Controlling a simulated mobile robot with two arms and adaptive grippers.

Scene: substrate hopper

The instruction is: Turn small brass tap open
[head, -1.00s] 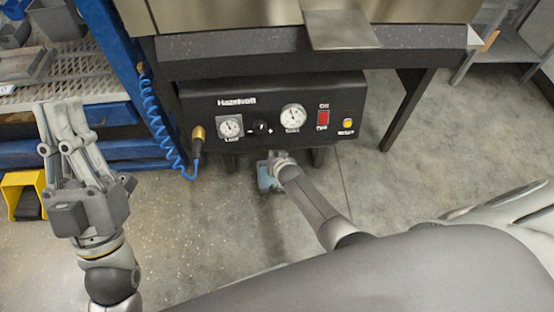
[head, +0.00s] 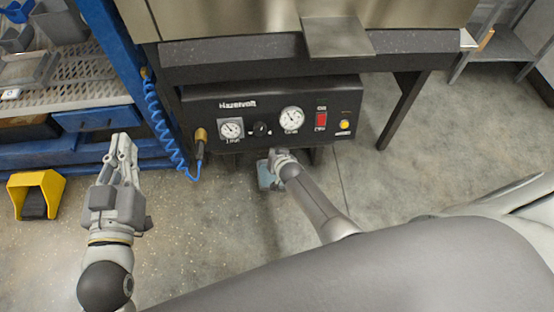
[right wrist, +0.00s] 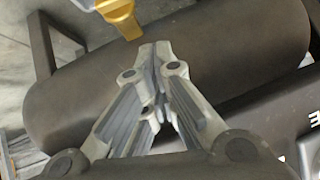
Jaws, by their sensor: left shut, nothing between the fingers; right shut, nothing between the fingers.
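In the right wrist view a brass-yellow piece (right wrist: 121,18), which looks like the small brass tap, hangs at the top edge, partly cut off, beside a dark cylindrical tank (right wrist: 80,95). My right gripper (right wrist: 155,50) is shut and empty, its tips over the tank, just below and right of the brass piece and apart from it. In the head view the right arm reaches beneath the black control panel (head: 270,140), so that the tap and most of the right gripper are hidden. My left gripper (head: 122,145) is shut and empty, over the floor left of the panel.
A brass hose fitting (head: 200,134) with a coiled blue hose (head: 160,115) sits at the panel's left end. The floor around the left gripper is largely clear.

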